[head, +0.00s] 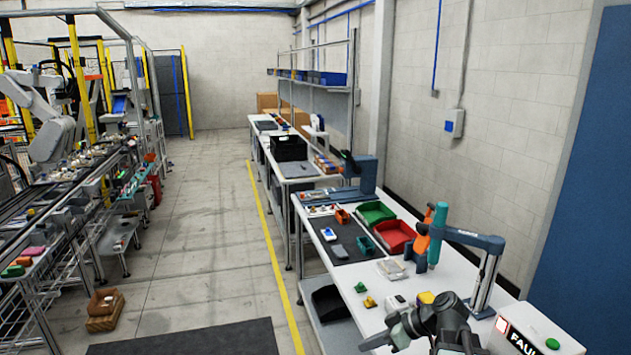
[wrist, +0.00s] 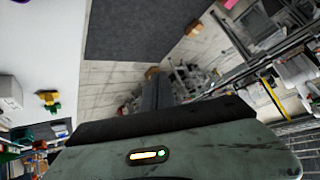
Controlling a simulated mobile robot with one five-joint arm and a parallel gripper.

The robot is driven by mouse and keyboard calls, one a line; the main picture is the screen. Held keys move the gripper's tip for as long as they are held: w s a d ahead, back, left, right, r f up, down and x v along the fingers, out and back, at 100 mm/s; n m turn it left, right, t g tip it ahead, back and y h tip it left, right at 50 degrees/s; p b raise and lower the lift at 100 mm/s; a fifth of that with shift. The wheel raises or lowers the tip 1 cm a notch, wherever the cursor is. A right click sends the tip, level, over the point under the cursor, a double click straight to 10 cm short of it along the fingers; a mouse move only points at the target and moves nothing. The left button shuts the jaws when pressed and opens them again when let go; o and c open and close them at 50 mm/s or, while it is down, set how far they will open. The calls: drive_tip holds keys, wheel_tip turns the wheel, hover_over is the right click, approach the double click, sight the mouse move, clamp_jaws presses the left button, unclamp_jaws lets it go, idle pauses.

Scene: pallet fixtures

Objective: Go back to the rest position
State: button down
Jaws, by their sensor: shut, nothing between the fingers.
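My gripper (head: 378,341) is low at the right of the head view, over the front part of the white workbench (head: 455,278). It is shut and empty, with its tip small and partly dark in the picture. In the wrist view, a worn grey-green housing with a black edge and a small lit indicator fills the bottom, and no fingertips show there. A yellow piece (head: 369,302) and a green piece (head: 360,287) lie on the bench just beyond my gripper. They also show at the left of the wrist view.
Green (head: 375,213) and red (head: 394,237) bins sit farther along the bench. A white box (head: 535,333) is at right. The aisle floor (head: 205,210) at left is open, beside the conveyor line.

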drive_tip(key=s+a+f+m+g+h, duration=0.3)
drive_tip(key=s+a+f+m+h, duration=0.15)
drive_tip(key=a+f+h, duration=0.2)
drive_tip(key=s+d+f+m+h, duration=0.1)
drive_tip(key=d+m+h, duration=0.1)
drive_tip(key=d+m, duration=0.4)
drive_tip(key=shift+d, duration=0.7)
